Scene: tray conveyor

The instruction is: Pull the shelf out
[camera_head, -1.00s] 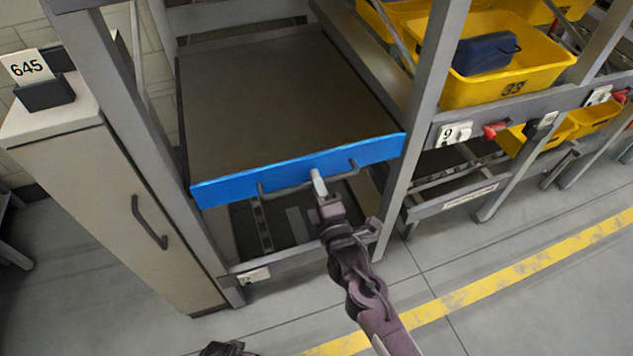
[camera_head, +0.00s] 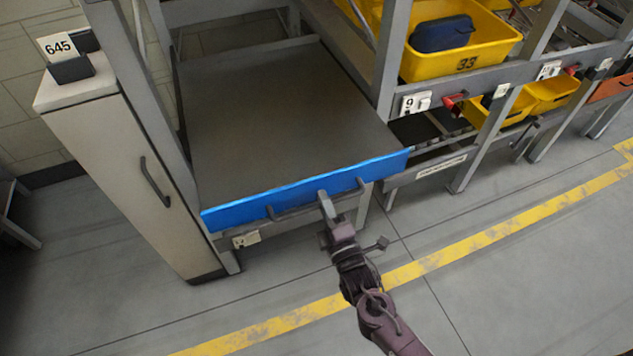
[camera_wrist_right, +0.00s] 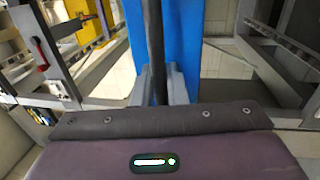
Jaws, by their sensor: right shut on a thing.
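The shelf (camera_head: 290,120) is a flat grey board with a blue front edge (camera_head: 240,211), and it juts out of the grey rack frame. A dark bar handle (camera_head: 290,210) runs along the blue front. My right gripper (camera_head: 325,201) is shut on the handle near its middle. In the right wrist view the handle (camera_wrist_right: 154,50) runs upright between the fingers of the right gripper (camera_wrist_right: 165,84), with the blue front (camera_wrist_right: 180,40) behind it. The shelf is empty. My left gripper does not show in the head view.
Yellow bins (camera_head: 490,45) sit on the rack at the right. The grey floor with a yellow line (camera_head: 430,262) is clear in front.

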